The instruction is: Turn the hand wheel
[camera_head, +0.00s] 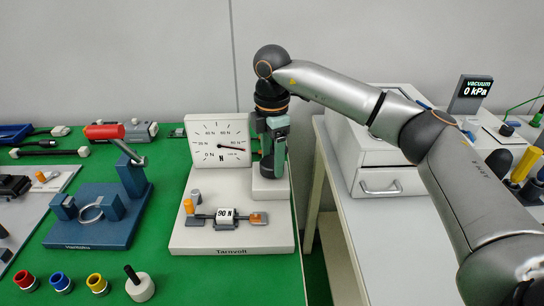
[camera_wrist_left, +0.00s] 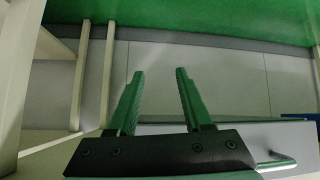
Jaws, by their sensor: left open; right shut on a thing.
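The test stand (camera_head: 200,240) labelled Tarnvolt stands on the green bench top. Its white dial (camera_head: 217,140) reads in N, with a red needle pointing right and slightly down. A small bar with a "90 N" tag (camera_head: 226,214) lies across its base. My right gripper (camera_head: 262,153) is at the stand's column, right of the dial, shut on what appears to be the hand wheel, which the gripper and wrist almost wholly hide. My left gripper (camera_wrist_left: 160,73) shows only in the left wrist view, open and empty, above the floor beside furniture.
A blue fixture (camera_head: 95,232) with a red-handled lever stands left of the stand. Red, blue and yellow caps (camera_head: 61,281) and a black-handled white knob (camera_head: 140,287) lie in front. A white drawer cabinet (camera_head: 378,181) and a vacuum display (camera_head: 470,92) are at right, across a gap.

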